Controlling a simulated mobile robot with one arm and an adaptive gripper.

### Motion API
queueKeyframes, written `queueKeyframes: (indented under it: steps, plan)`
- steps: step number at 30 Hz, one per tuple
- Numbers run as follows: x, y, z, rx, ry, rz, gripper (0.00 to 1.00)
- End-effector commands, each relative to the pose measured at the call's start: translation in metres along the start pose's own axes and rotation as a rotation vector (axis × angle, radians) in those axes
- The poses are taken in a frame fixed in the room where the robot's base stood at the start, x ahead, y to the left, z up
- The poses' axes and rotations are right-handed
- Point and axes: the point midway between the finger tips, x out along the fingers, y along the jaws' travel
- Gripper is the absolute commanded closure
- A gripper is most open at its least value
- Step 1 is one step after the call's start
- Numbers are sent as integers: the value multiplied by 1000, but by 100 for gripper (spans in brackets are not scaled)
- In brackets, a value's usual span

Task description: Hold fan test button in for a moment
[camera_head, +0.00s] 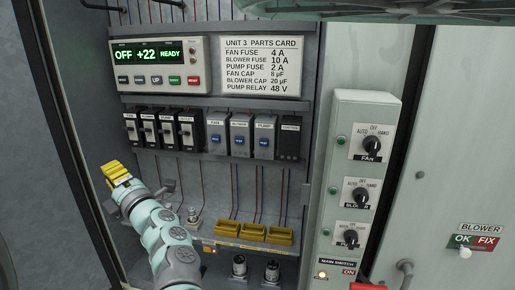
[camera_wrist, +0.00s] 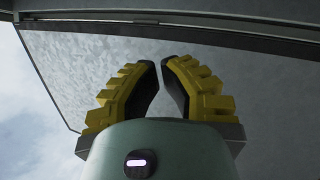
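The relay labelled FAN (camera_head: 216,133) is a grey block with a blue button (camera_head: 215,141) on its front, at the left end of a row in the open cabinet. My gripper (camera_head: 113,168) has yellow fingers and is lower left of that relay, near the cabinet's left edge, touching nothing that I can see. In the wrist view the yellow fingertips (camera_wrist: 161,62) come together with only a thin gap and nothing between them. The wrist view shows a grey panel and sky behind them, not the relay.
Similar BLOWER (camera_head: 240,134) and PUMP (camera_head: 265,135) relays stand right of FAN. Dark breakers (camera_head: 157,129) are to its left. A display unit (camera_head: 160,63) is above. Yellow blocks (camera_head: 252,232) and two posts are below. A switch box (camera_head: 363,180) stands out on the right.

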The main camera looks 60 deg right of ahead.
Motion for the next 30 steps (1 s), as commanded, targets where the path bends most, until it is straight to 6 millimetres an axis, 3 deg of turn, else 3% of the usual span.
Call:
queueKeyframes:
  steps: [1,6,12,18,30]
  plan:
    - [-8,-7,27,-72,-62,-35,100]
    - [-29,-9,100,-280,-229,-139,100]
    - [-55,-3,156,-436,-367,-225,100]
    - [-66,3,176,-494,-421,-257,100]
    - [-65,3,178,-495,-423,-258,100]
